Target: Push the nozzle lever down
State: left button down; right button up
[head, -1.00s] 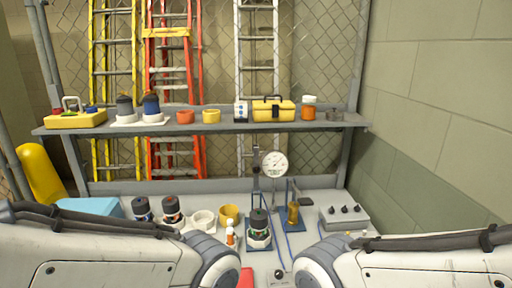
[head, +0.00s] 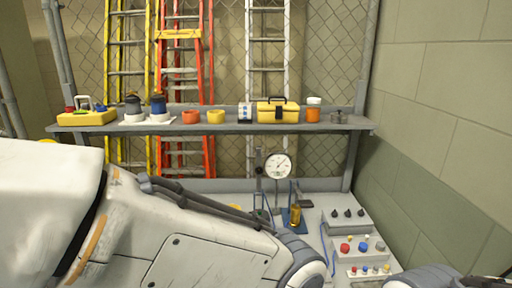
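I cannot make out a part that is clearly the nozzle lever. A brass-coloured cylinder (head: 295,215) stands upright on a blue base on the bench, right of centre. A round white dial gauge (head: 278,166) stands on a thin post behind it, beside a dark upright stand (head: 259,172). My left arm reaches across the lower picture and hides the left and middle of the bench. Its end drops out below the bottom edge, right of centre. Only a piece of my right arm shows at the bottom right. Neither gripper is in view.
Control boxes line the bench's right side: one with black knobs (head: 347,224), one with coloured buttons (head: 376,246). A shelf (head: 232,127) above holds a yellow toolbox (head: 277,110), cups and jars. A block wall (head: 445,130) bounds the right.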

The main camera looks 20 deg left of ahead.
aim_at(258, 168)
jog(key=u, duration=0.15)
jog(key=i, duration=1.05)
jog(key=u, duration=0.2)
